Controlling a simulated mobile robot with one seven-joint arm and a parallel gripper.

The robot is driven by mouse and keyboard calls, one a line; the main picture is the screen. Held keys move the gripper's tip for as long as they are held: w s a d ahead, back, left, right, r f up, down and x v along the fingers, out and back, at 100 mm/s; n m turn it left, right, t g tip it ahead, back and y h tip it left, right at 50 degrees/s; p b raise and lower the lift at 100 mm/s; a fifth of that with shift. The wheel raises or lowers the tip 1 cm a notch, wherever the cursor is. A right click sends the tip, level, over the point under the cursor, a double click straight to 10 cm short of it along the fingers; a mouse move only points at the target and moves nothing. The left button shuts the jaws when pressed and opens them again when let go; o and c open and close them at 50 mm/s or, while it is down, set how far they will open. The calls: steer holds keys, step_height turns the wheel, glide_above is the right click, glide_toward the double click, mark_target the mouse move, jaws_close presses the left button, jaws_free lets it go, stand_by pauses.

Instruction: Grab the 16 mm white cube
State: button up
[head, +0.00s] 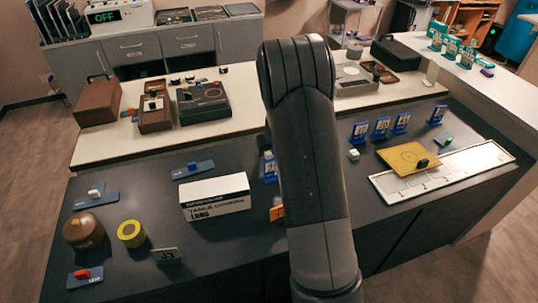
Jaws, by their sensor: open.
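A small white cube (353,154) sits on the dark counter, just right of my arm and in front of the blue numbered stands. Its size cannot be read from this view. Another small white piece (94,193) sits on a blue plate at the left of the counter. My arm rises through the middle of the head view and bends away at the top. My gripper is not visible, so its place relative to the cube cannot be told.
Blue stands (381,128) stand behind the cube. Right of it, a yellow plate (396,158) lies over a white tray (467,172). Left of my arm are a white box (214,197), a yellow roll (131,233) and a brown round container (83,231). My arm hides the counter's middle.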

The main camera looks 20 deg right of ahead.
steer(key=c, duration=1)
steer(key=shift+c, duration=0.2)
steer(key=shift+r, duration=0.1)
